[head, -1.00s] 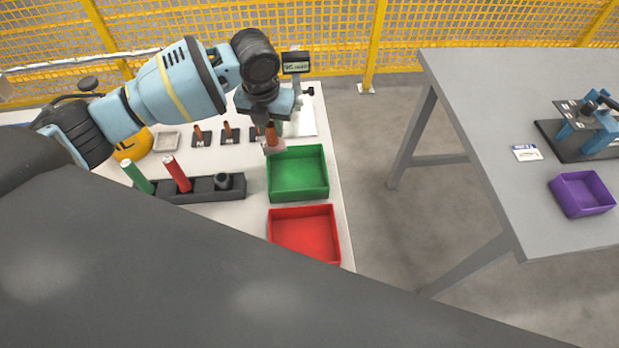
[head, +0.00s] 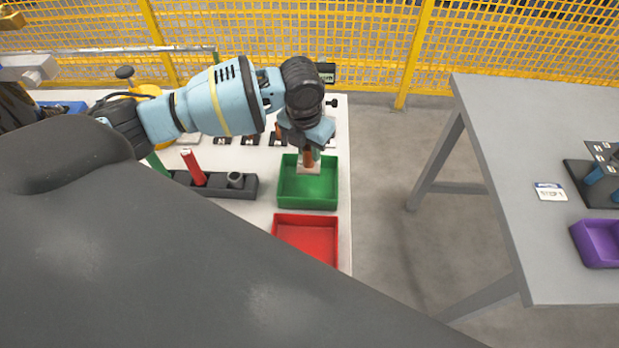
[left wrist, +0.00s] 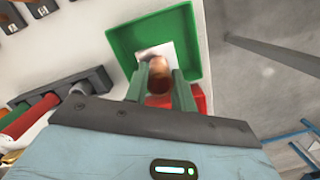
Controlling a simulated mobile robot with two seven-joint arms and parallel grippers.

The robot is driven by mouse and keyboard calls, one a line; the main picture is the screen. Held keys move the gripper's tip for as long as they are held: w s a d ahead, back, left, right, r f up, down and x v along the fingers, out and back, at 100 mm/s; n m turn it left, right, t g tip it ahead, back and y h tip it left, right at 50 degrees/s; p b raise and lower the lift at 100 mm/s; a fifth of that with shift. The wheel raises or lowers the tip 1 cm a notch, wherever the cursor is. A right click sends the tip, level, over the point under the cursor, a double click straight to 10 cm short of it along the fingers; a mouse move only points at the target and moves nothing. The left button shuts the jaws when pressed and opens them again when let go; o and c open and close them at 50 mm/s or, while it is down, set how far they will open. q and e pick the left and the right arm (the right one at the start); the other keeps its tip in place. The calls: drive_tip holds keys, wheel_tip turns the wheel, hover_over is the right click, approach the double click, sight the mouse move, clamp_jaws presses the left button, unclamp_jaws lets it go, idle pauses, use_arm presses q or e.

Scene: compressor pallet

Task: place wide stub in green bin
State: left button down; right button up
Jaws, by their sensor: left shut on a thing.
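My left gripper (head: 308,148) is shut on the wide stub (head: 308,158), a copper-brown round piece with a pale square base. It holds the stub over the green bin (head: 308,200); whether the base touches the bin floor I cannot tell. In the left wrist view the stub (left wrist: 159,80) is between the two green fingers (left wrist: 160,88), with the green bin (left wrist: 126,38) around and beyond it. The bin holds nothing else that I can see. My right gripper is not in view.
A red bin (head: 305,240) stands just in front of the green bin. A dark holder (head: 225,186) with a red handle (head: 193,167) is to the left. A grey table (head: 545,130) with a purple bin (head: 598,243) is at the right, across open floor.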

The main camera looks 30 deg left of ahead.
sight(305, 152)
use_arm(q)
drive_tip(key=shift+f, duration=4.35)
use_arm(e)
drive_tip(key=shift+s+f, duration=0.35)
use_arm(q)
drive_tip(key=shift+f+b, duration=0.1)
drive_tip(key=shift+b, duration=0.2)
drive_tip(key=c, duration=1.2)
unclamp_jaws()
drive_tip(key=shift+f, duration=0.1)
drive_tip(key=shift+o, duration=0.2)
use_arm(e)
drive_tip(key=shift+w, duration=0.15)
use_arm(q)
drive_tip(key=shift+r, duration=0.6)
drive_tip(key=r, duration=0.3)
drive_tip(key=s+r+p, duration=0.1)
drive_tip(key=r, duration=0.7)
drive_tip(key=shift+s, duration=0.25)
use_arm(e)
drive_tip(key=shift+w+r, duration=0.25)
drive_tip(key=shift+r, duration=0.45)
